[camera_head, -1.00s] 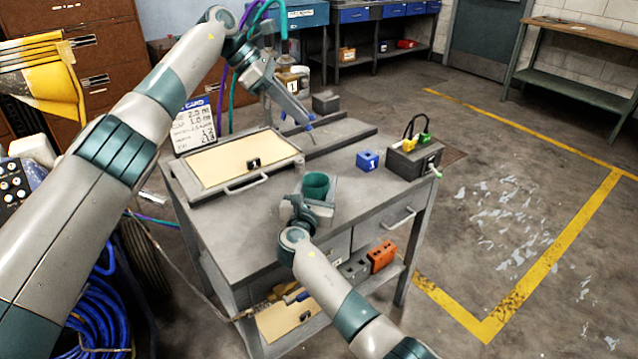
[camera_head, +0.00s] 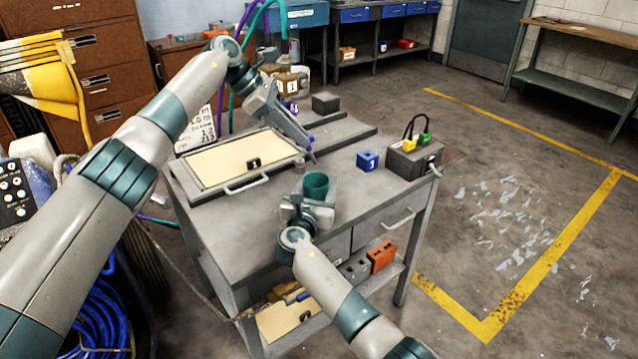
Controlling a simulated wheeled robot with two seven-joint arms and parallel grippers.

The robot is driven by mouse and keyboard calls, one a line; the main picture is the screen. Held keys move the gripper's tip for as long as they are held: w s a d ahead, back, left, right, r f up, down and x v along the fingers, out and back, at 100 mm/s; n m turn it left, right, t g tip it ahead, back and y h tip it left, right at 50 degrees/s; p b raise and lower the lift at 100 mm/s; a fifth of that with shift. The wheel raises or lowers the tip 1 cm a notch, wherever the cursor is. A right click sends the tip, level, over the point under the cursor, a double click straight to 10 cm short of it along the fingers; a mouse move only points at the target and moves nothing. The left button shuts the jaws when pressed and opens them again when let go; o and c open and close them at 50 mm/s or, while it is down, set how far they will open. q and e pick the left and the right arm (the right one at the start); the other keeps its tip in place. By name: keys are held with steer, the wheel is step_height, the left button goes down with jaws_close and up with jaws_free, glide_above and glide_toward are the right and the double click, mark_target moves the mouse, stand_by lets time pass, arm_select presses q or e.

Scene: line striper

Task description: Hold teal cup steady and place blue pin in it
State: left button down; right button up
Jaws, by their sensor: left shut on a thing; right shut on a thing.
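The teal cup (camera_head: 316,186) stands upright near the middle of the grey workbench top (camera_head: 350,199). My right gripper (camera_head: 311,203) comes from the front and is shut on the cup, low at its near side. My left gripper (camera_head: 302,141) is above and behind the cup, pointing down and to the right. It is shut on the blue pin (camera_head: 313,158), of which only a small dark tip shows. The pin's tip is above the cup's rim in the picture and apart from it. The cup's floor is hidden.
A tan panel (camera_head: 222,166) with a handle lies at the bench's left. A blue numbered block (camera_head: 367,160) and a grey box with yellow and green connectors (camera_head: 408,161) stand to the right. A grey block (camera_head: 325,102) is at the back. Bench space right of the cup is clear.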

arm_select(q)
step_height(320, 180, down, 7)
steer(key=shift+f, duration=0.15)
stand_by(0.9)
steer(key=c, duration=1.7)
jaws_free()
steer(key=shift+a, duration=0.1)
steer(key=v, duration=1.2)
steer(key=shift+w, duration=0.1)
arm_select(e)
steer(key=o, duration=1.1)
steer(key=shift+s, duration=0.1)
